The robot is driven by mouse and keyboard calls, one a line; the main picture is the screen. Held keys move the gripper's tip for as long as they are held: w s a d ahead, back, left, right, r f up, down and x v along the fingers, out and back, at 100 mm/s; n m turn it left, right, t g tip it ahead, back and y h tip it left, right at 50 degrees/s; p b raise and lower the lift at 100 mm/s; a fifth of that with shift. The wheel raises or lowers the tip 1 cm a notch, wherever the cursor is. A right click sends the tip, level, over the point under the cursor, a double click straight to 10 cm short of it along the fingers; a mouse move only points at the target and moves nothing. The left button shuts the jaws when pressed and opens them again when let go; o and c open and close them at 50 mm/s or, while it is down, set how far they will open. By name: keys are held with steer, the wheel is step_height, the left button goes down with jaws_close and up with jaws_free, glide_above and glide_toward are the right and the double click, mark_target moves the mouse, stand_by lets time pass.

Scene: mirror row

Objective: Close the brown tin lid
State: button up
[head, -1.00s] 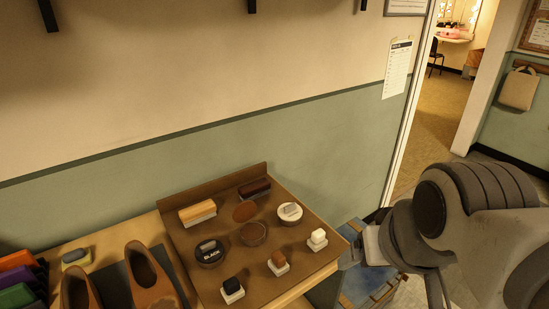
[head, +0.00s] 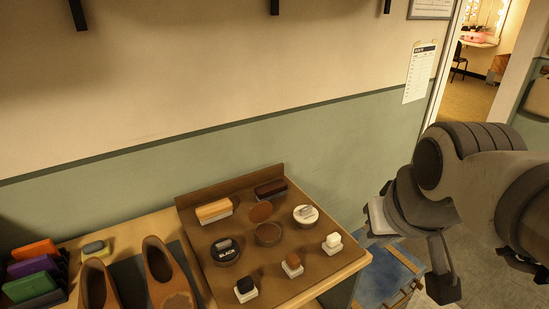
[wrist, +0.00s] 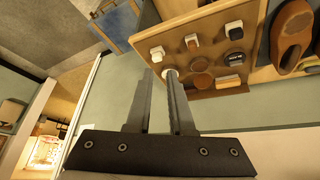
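The brown tin (head: 268,234) stands open on the brown display board, with brown polish showing. Its brown lid (head: 261,211) is just behind it, raised off the tin's top. In the wrist view the tin (wrist: 199,64) and lid (wrist: 202,80) lie beyond and to the right of my fingertips. In the head view my arm is off to the right of the board, clear of the tin.
A black-labelled tin (head: 225,250), a white tin (head: 305,214), brushes (head: 214,211) and several small blocks (head: 292,264) crowd around the brown tin. Brown shoes (head: 165,275) stand to the left. A wall rises behind the board; a blue stool (head: 385,275) is at the right.

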steer(key=w+a, duration=0.1)
steer(key=w, duration=0.2)
steer(key=w+a+r+n, duration=0.1)
steer(key=w+a, duration=0.1)
steer(key=w, duration=0.2)
steer(key=w+a+r+n, duration=0.1)
steer(key=w+a, duration=0.1)
steer(key=w, duration=0.2)
steer(key=shift+w+p, duration=0.1)
steer(key=shift+p, duration=0.3)
jaws_close()
steer(key=n+g+y+p, duration=0.2)
steer(key=n, duration=0.2)
glide_above(259, 209)
steer(key=w+a, duration=0.2)
steer(key=w, duration=0.1)
step_height(259, 209, down, 12)
steer(key=x, duration=1)
steer(key=shift+w+f, duration=0.3)
steer(key=shift+s+d+r, duration=0.1)
steer(key=shift+s+d, duration=0.25)
steer(key=shift+s, duration=0.2)
steer(key=shift+s+d, duration=0.4)
steer(key=shift+s, duration=0.15)
steer(key=shift+s+d+p, duration=0.3)
steer(key=shift+s, duration=0.2)
